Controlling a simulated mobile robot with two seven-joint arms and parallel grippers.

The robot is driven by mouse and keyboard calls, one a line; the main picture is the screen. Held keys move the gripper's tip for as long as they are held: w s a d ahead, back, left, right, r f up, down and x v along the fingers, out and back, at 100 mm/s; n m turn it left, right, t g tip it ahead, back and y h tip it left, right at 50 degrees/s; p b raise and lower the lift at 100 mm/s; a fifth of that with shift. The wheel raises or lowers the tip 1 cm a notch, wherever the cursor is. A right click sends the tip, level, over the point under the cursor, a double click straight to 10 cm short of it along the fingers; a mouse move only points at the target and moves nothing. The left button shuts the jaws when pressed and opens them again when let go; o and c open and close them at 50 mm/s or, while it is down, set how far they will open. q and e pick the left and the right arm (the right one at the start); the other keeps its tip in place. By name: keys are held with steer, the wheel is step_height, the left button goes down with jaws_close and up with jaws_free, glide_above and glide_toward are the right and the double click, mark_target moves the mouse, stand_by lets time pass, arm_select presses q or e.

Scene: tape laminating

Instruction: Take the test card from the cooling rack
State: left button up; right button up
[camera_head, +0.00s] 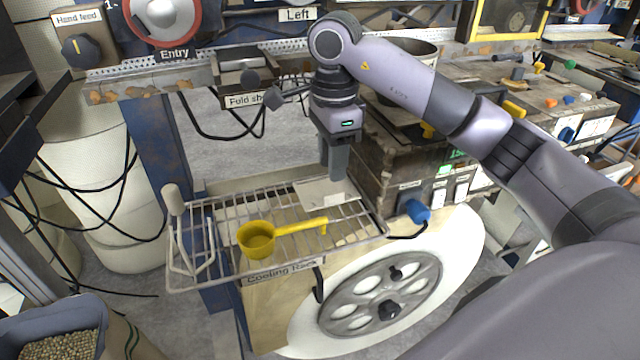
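The cooling rack (276,267) is a wire tray with a label on its front edge, in the lower middle of the head view. A pale flat card (312,190), which looks like the test card, lies on the wires at the rack's far right. My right gripper (339,178) points straight down, with its fingertips at the card's right part. The fingers overlap from this side, so I cannot tell their gap or whether they grip the card. The fingers hide part of the card. My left gripper is not in view.
A yellow scoop (257,240) lies on the rack in front of the card, its handle pointing right. A wooden block with a blue knob (417,211) stands right of the rack. A spoked handwheel (381,294) is below. Cables hang behind.

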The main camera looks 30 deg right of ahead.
mark_target(335, 194)
steer(key=shift+s+f, duration=0.25)
steer(key=shift+f, duration=0.75)
steer(key=shift+s+f+p, duration=0.1)
steer(key=shift+f+p, duration=0.35)
steer(key=shift+f, duration=1.75)
jaws_close()
